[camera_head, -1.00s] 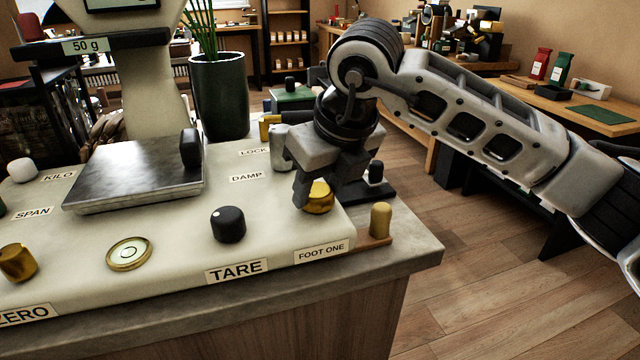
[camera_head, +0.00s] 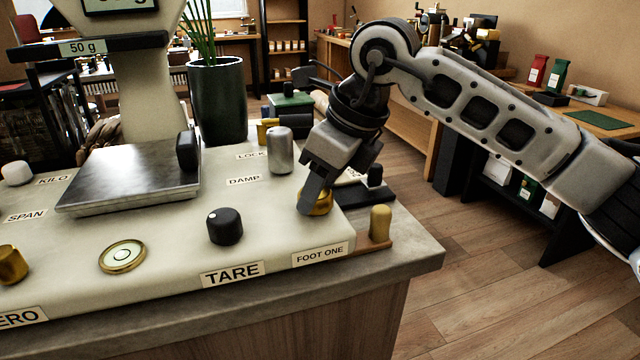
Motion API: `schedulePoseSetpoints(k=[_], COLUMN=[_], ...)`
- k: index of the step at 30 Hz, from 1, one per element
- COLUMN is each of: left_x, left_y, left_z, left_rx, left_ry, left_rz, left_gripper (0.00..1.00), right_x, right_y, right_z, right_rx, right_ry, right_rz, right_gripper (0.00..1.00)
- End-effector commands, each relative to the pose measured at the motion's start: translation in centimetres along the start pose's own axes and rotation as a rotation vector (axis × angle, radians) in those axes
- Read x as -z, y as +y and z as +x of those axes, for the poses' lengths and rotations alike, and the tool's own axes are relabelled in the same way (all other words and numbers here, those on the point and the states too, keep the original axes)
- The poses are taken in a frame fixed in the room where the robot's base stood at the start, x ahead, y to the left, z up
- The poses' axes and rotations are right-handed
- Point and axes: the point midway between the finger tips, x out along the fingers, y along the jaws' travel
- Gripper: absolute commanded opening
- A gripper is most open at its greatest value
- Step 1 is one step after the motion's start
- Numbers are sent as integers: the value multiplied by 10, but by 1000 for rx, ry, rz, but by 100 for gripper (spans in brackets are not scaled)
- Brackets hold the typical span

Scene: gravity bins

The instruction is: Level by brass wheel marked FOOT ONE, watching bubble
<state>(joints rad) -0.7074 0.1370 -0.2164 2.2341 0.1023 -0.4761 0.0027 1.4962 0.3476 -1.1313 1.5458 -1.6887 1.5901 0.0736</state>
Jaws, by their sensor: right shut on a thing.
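The brass wheel (camera_head: 321,205) stands behind the FOOT ONE label (camera_head: 320,254), at the right end of the cream scale body. My right gripper (camera_head: 312,204) reaches down from above and is shut on the brass wheel, its near finger hiding part of it. The round brass-rimmed bubble level (camera_head: 122,256) lies left of the TARE knob. A ring mark shows near the middle of its pale face; the bubble's exact place is too small to tell. My left gripper is not in view.
The black TARE knob (camera_head: 225,226) stands left of the wheel, and a silver post (camera_head: 280,150) stands behind it by DAMP. A brass peg (camera_head: 380,223) is close on the right. The steel weighing plate (camera_head: 130,180) is further left.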

Motion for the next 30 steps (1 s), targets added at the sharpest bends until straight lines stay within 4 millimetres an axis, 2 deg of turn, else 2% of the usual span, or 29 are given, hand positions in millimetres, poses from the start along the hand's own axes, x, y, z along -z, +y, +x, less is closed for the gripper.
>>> schedulePoseSetpoints(k=[10, 11, 12, 13, 23, 26, 30], left_x=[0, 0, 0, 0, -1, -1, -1], left_y=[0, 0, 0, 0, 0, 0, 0], left_z=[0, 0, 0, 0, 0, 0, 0], left_rx=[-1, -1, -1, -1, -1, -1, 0], left_ry=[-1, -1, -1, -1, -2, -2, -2], left_rz=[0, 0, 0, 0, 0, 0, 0], left_gripper=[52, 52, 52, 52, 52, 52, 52], right_x=[0, 0, 0, 0, 0, -1, -1], right_y=[0, 0, 0, 0, 0, -1, -1], right_z=[-1, -1, -1, -1, -4, -14, -42], right_rx=[0, 0, 0, 0, 1, 3, 5], right_ry=[-1, -1, -1, -1, -1, -2, -3], right_rz=[-1, -1, -1, 0, -1, -1, -1], right_gripper=[22, 53, 64, 66, 66, 66, 66])
